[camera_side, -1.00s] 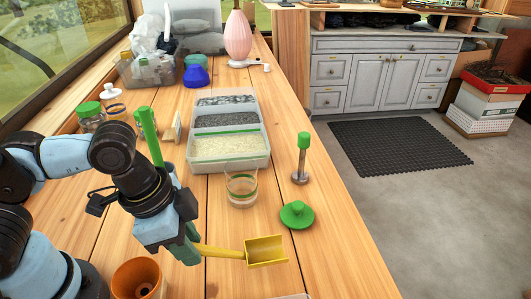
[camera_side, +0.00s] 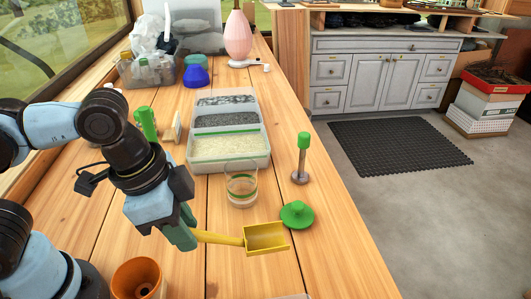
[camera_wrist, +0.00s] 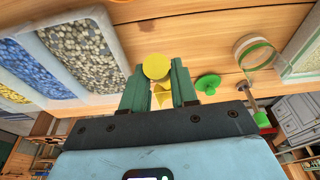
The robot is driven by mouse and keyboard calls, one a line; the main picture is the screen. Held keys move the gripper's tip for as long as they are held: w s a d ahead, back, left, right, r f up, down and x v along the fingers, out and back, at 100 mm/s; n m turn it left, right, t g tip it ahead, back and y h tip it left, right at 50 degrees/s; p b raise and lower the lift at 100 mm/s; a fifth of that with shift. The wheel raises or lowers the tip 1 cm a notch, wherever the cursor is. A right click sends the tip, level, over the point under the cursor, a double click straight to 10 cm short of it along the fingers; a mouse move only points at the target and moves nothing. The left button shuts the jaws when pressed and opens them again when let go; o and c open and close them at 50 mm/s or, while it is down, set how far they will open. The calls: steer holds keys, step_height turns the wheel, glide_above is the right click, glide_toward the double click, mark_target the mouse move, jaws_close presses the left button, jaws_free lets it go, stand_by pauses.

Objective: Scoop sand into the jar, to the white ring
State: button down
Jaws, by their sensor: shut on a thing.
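My gripper (camera_side: 184,232) is shut on the handle of a yellow scoop (camera_side: 265,238). The scoop is held out to the right, its open pan facing up, and no sand shows in it. In the wrist view, the scoop (camera_wrist: 155,67) sits between the green fingers (camera_wrist: 158,90). I see no sand inside. Pale sand (camera_side: 230,150) fills the nearest compartment of the tray (camera_side: 266,165).
Dark and grey gravel fill the tray's other compartments. A green knobbed lid (camera_side: 297,214) and a green-handled tamper (camera_side: 301,160) stand right of the jar. An orange pot (camera_side: 138,279) is near my base. In the wrist view, another tray (camera_wrist: 121,70) of pebbles and coloured grains lies left.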

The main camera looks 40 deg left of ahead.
steer(key=w+d+r+v, duration=0.1)
steer(key=w+d+v, duration=0.1)
steer(key=v, duration=1.2)
steer(key=w+a+f+n+g+y, duration=0.1)
steer(key=w+a+n, duration=0.65)
steer(key=w, duration=0.35)
steer(key=w+a+n+g+y, duration=0.1)
steer(key=w+a+n, duration=0.5)
steer(key=w+n, duration=0.4)
step_height(320, 180, down, 19)
steer(key=w+a+m+t, duration=0.1)
steer(key=w, duration=0.1)
steer(key=shift+w+r+m+y, duration=0.25)
steer(key=shift+w+m+y, duration=0.05)
steer(key=shift+m, duration=0.05)
steer(key=shift+a, duration=0.1)
